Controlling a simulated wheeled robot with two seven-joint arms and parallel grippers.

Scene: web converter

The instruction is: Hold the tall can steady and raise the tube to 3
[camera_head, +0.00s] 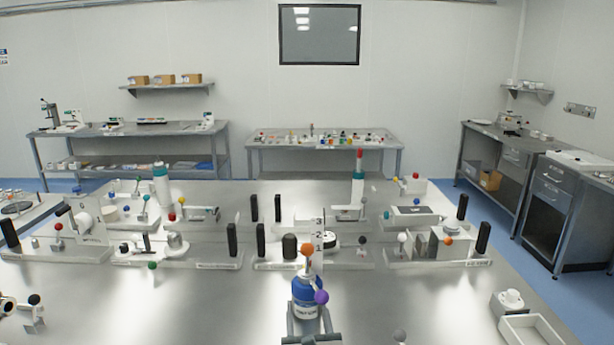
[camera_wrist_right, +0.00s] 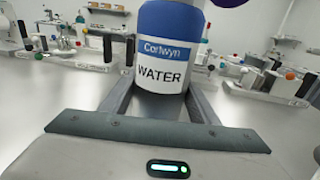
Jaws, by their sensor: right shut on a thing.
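A blue-and-white can (camera_head: 306,290) stands upright at the bottom centre of the head view. In the right wrist view the can (camera_wrist_right: 168,45) fills the top middle, with a label reading "WATER". My right gripper (camera_head: 306,318) is shut around the can's lower part. An orange ball (camera_head: 308,249) shows above the can, and a purple ball (camera_head: 321,297) sits at its right side. My left gripper is out of view.
Several white bench fixtures with coloured balls and black posts line the steel table's (camera_head: 200,295) middle. A white tray (camera_head: 530,330) lies at the lower right. A white piece with a dark ball (camera_head: 34,300) stands at the lower left. Bare steel lies either side of the can.

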